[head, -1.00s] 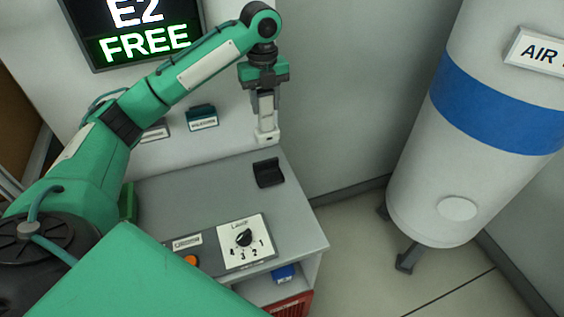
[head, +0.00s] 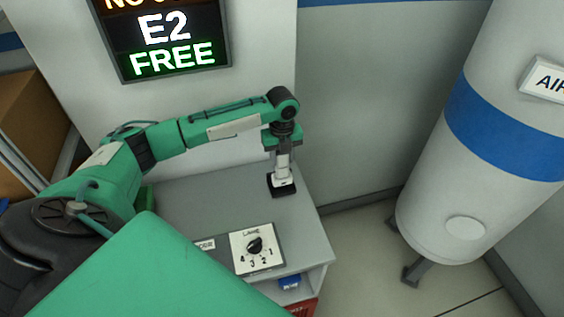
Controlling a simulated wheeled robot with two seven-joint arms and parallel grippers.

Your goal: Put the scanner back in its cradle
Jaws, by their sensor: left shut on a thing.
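My left gripper (head: 283,160) points down at the far right corner of the grey cabinet top, shut on the white scanner (head: 284,179). The scanner is upright, with its lower end at the black cradle (head: 284,192). In this view the scanner overlaps the cradle, and the cradle's dark edges show around its base. I cannot tell whether the scanner is fully seated or just above the cradle. My right gripper is not in view.
The grey cabinet top (head: 205,203) is clear left of the cradle. A panel with a black dial (head: 255,246) is at its front. A display reading E2 FREE (head: 172,45) hangs on the wall. A white tank with a blue band (head: 500,130) stands to the right.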

